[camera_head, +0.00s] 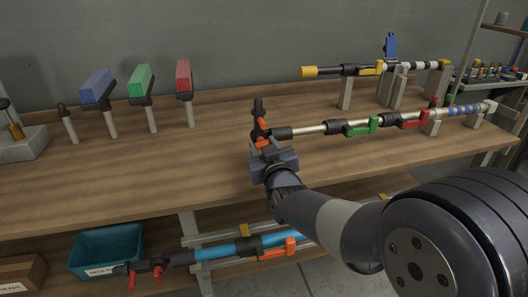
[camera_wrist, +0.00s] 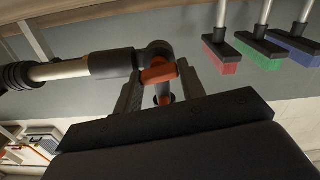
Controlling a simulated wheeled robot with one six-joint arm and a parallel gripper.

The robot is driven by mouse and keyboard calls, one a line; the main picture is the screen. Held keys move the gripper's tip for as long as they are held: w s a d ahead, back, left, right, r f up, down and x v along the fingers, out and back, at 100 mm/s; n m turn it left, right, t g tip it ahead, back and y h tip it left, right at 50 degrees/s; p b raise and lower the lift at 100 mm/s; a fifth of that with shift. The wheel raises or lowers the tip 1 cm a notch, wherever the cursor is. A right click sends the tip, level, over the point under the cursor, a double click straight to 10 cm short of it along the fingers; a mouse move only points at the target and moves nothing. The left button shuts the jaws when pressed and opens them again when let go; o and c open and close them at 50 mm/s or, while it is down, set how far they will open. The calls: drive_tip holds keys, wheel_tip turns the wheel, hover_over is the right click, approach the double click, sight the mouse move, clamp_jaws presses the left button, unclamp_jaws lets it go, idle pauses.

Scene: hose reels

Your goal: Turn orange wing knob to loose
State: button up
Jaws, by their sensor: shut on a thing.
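The orange wing knob (camera_head: 261,136) sits at the left end of a pole (camera_head: 310,130) with black joints, above the wooden bench. My gripper (camera_head: 268,150) reaches it from the front and is shut on it. In the wrist view, the orange knob (camera_wrist: 159,73) lies between my two dark fingers (camera_wrist: 161,88), with a dark rounded joint (camera_wrist: 160,50) just beyond it. The lower part of the knob is partly hidden by the fingers. Which way its wings are turned is hard to tell.
Green (camera_head: 362,126) and red (camera_head: 413,119) levers are on the same pole to the right. Another pole (camera_head: 350,70) with a yellow end lies behind. Blue, green and red brushes (camera_head: 140,82) stand at the back left. A teal bin (camera_head: 106,249) is below. The bench's left front is clear.

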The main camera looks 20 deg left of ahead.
drive_tip(key=shift+n, duration=0.3)
drive_tip(key=o, duration=1)
drive_tip(key=v, duration=1)
drive_tip(key=shift+s+d, duration=0.25)
drive_tip(key=shift+s, duration=0.05)
drive_tip(key=shift+w+a, duration=0.1)
